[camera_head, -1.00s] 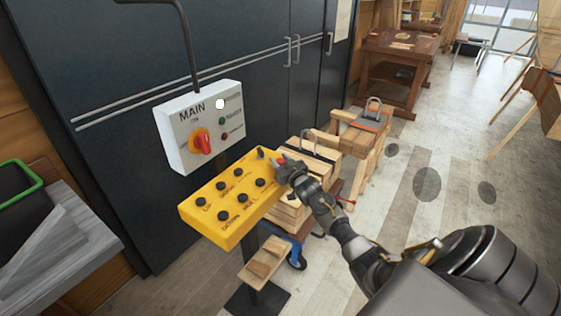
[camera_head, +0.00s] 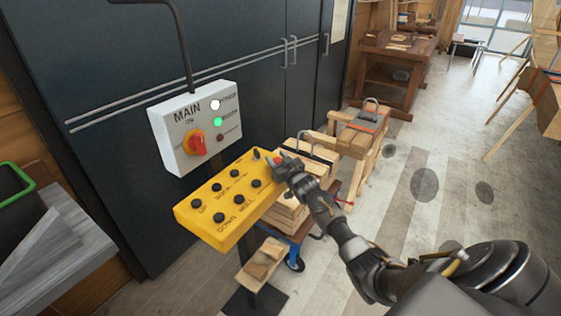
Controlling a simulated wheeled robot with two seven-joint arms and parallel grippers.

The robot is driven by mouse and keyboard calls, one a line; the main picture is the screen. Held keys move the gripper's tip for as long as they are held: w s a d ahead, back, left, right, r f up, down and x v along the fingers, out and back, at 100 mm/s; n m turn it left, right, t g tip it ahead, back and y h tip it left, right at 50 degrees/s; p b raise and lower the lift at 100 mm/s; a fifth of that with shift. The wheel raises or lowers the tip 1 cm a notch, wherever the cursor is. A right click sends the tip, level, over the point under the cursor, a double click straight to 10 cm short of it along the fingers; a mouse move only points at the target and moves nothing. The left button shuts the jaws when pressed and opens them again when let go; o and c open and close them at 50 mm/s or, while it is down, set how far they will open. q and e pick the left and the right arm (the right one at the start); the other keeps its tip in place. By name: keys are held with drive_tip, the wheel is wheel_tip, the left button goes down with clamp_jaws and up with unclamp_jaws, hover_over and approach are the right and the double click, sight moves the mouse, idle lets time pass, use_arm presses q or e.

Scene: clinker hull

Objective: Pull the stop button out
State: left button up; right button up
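The yellow control panel (camera_head: 230,198) stands on a post and has several black push buttons. The red stop button (camera_head: 277,160) is at its far right corner, partly hidden by my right gripper. My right gripper (camera_head: 281,164) is at the stop button, its fingertips around or against it; I cannot tell whether it grips. The white main box (camera_head: 164,139) on the dark cabinet has a red rotary switch (camera_head: 197,143) on a yellow disc. A white lamp (camera_head: 215,104) and a green lamp (camera_head: 218,122) are bright on it; a dark red lamp (camera_head: 221,138) is dim. My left gripper is not in view.
A stack of wooden beams (camera_head: 296,203) stands on a blue cart right behind the panel. A wooden sawhorse (camera_head: 354,130) is farther back. A grey bench (camera_head: 62,242) is at the left. The floor at the right is clear.

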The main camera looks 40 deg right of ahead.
drive_tip(key=shift+o, duration=1.3)
drive_tip(key=shift+s+f, duration=0.15)
drive_tip(key=shift+s+a+f, duration=0.1)
drive_tip(key=shift+s, duration=0.2)
drive_tip(key=s+a+b, duration=0.1)
drive_tip(key=s+b, duration=0.1)
drive_tip(key=s, duration=0.8)
drive_tip(key=shift+r, duration=0.2)
